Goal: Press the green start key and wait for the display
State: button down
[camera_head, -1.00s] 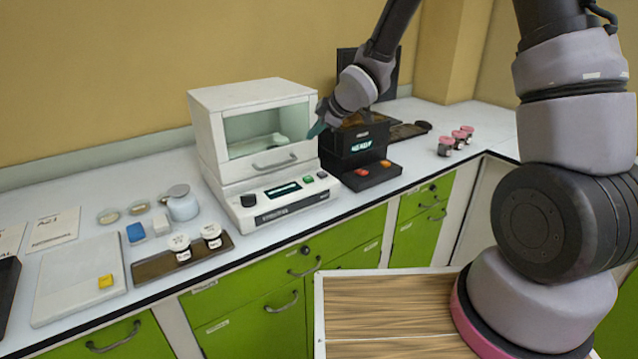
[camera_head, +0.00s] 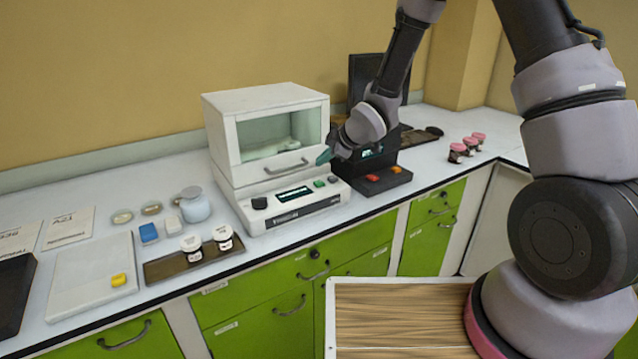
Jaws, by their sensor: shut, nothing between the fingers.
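The white instrument (camera_head: 272,165) with a glass-fronted chamber stands on the counter. The green key (camera_head: 319,183) is on its sloping front panel, right of the display (camera_head: 294,193), which is dark with small pale marks too fine to read. A grey key (camera_head: 332,179) sits to the right of the green one. My gripper (camera_head: 324,157), with teal fingertips, is shut and empty. In the picture it is just above the green key, pointing down and left, and I see a gap between them.
A black device (camera_head: 376,165) with orange and red keys stands close on the right, partly behind my wrist. Several pink-capped jars (camera_head: 470,144) are farther right. A tray (camera_head: 160,271) with two white-lidded jars lies left of the instrument.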

aim_at(322, 183)
jog(key=shift+f, duration=1.85)
jog(key=shift+f, duration=0.1)
dwell(0.5)
jog(key=shift+f, duration=0.3)
jog(key=shift+f, duration=0.5)
dwell(0.7)
jog(key=shift+r, duration=0.95)
jog(key=shift+r, duration=2.5)
